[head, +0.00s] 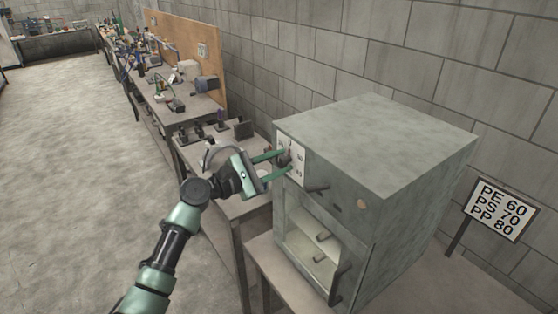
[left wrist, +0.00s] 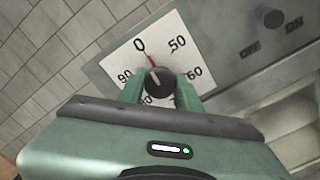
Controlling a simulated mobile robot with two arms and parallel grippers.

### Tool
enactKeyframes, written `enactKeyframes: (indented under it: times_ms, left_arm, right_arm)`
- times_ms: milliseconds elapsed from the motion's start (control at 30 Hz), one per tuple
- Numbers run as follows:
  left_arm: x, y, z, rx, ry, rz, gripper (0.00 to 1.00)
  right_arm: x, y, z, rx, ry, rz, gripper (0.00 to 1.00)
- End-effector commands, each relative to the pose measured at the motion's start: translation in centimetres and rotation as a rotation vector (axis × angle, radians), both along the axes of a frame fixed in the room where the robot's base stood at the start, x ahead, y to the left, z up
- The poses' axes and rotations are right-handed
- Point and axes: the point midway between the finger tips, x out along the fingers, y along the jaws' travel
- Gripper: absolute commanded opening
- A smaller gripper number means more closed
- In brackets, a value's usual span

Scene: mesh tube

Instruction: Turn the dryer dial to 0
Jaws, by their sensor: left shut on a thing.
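The dryer (head: 410,145) is a grey metal box on a table, with a white dial plate (head: 299,171) at the upper left of its front. In the left wrist view the dial (left wrist: 160,92) is a black knob on the white plate (left wrist: 186,45), with numbers 0, 50, 60 and 90 readable. A red pointer (left wrist: 151,58) shows at the knob's top and points close to the 0. My left gripper (head: 284,160) is shut on the knob, one green finger on each side (left wrist: 160,90). The lower numbers are partly hidden by the gripper. My right gripper is not in view.
Right of the dial are a small dark knob (left wrist: 273,18) and OFF and ON labels. The dryer's lower front shows an open compartment (head: 313,250). A sign (head: 500,211) reads PE 60, PS 70, PP 80. Workbenches (head: 190,105) line the wall; the floor (head: 80,150) left is clear.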

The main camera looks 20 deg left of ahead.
Motion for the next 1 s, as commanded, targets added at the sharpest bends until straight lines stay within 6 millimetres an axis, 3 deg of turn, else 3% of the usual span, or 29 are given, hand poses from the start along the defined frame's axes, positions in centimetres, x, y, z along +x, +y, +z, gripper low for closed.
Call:
enactKeyframes:
  times_ms: [733,767,800,1000]
  left_arm:
    - [-0.03,-0.02,-0.18,-0.067,0.055,-0.001,0.0]
    - [-0.03,-0.02,-0.18,-0.067,0.055,-0.001,0.42]
    - [-0.02,-0.03,-0.17,-0.067,0.055,-0.001,0.53]
    - [-0.02,-0.03,-0.1,-0.066,0.053,0.0,0.55]
  right_arm:
    - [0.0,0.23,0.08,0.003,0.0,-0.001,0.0]
    - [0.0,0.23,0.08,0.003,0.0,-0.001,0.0]
    - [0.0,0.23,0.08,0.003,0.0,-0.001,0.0]
    - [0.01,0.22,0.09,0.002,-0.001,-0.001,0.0]
